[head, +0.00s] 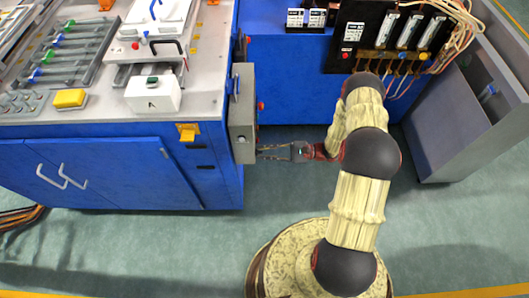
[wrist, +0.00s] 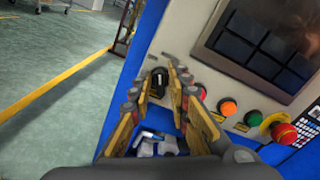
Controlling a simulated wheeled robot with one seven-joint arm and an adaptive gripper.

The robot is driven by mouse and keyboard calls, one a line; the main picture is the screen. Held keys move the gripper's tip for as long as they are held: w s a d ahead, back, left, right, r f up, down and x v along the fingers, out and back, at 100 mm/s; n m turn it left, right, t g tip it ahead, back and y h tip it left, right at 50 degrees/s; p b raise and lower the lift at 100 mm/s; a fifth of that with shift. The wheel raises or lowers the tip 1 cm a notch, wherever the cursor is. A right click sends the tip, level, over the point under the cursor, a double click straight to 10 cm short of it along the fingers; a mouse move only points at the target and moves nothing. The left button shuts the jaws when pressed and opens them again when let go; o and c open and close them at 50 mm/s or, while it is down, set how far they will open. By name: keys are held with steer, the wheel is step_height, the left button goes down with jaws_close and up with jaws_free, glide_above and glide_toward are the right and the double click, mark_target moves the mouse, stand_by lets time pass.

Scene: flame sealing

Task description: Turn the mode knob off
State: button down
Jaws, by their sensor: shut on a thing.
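The mode knob (wrist: 157,82) is a small black rotary knob with a pale mark. It sits on the pale control panel, left of the coloured buttons in the wrist view. My gripper (wrist: 156,76) has its fingers on either side of the knob and is shut on it. In the head view my gripper (head: 262,152) reaches left to the grey control box (head: 243,112) on the side of the blue cabinet. The knob itself is hidden in the head view.
Beside the knob are an orange button (wrist: 228,107), a green button (wrist: 253,118) and a red mushroom button (wrist: 284,132). A dark screen (wrist: 262,45) is above them. The blue cabinet (head: 110,165) stands left of my arm. Open green floor (head: 200,235) lies in front.

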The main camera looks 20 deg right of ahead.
steer(key=shift+n, duration=1.7)
steer(key=shift+b, duration=0.3)
steer(key=c, duration=1.9)
jaws_free()
steer(key=shift+d, duration=0.1)
steer(key=v, duration=1.2)
